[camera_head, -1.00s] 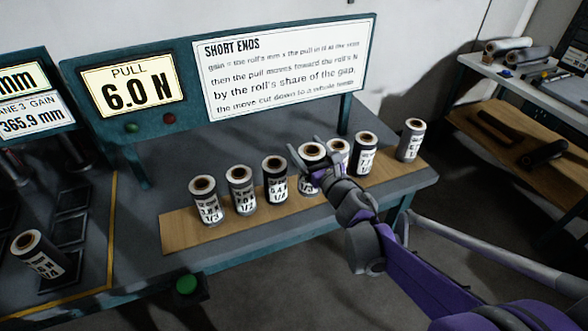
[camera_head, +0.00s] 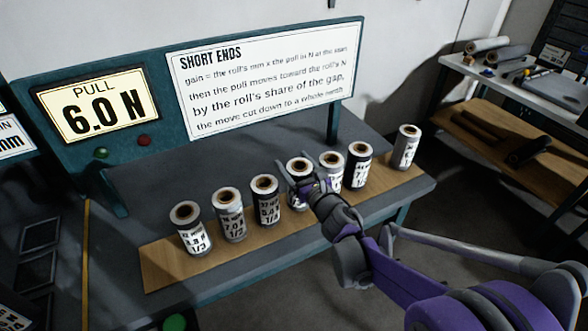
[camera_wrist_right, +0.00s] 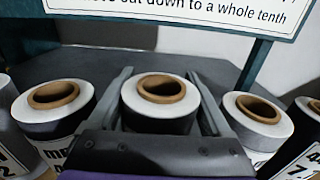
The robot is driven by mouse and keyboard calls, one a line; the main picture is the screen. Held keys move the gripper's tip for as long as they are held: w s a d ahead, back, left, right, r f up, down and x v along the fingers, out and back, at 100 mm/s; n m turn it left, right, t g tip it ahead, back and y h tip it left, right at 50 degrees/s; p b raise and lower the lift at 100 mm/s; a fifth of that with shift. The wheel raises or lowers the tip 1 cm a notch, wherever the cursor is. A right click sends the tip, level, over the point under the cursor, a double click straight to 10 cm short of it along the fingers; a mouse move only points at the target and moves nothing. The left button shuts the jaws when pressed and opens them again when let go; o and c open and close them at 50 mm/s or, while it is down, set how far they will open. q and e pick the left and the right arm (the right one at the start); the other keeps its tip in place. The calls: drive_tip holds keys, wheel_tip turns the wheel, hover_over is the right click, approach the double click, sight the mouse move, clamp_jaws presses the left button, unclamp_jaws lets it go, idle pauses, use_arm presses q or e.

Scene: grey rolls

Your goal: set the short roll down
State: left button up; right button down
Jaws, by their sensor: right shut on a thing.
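The short roll (camera_head: 296,196) has a dark body, a white top rim, a brown core and a printed label. It stands upright in line with the other rolls on the wooden board (camera_head: 160,262). My right gripper (camera_head: 297,172) is shut on it, with one finger on each side. In the right wrist view the roll (camera_wrist_right: 160,104) sits between the two fingers, its top facing me. The gripper partly hides its body, and I cannot tell whether its base touches the board. My left gripper is not in view.
Close neighbours are a dark roll (camera_head: 265,200) on the left and a pale-topped roll (camera_head: 331,164) on the right. Several more rolls stand along the board. A sign panel (camera_head: 262,80) and a pull display (camera_head: 92,103) rise behind. A side shelf (camera_head: 520,85) stands at right.

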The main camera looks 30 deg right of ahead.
drive_tip(key=shift+f, duration=0.65)
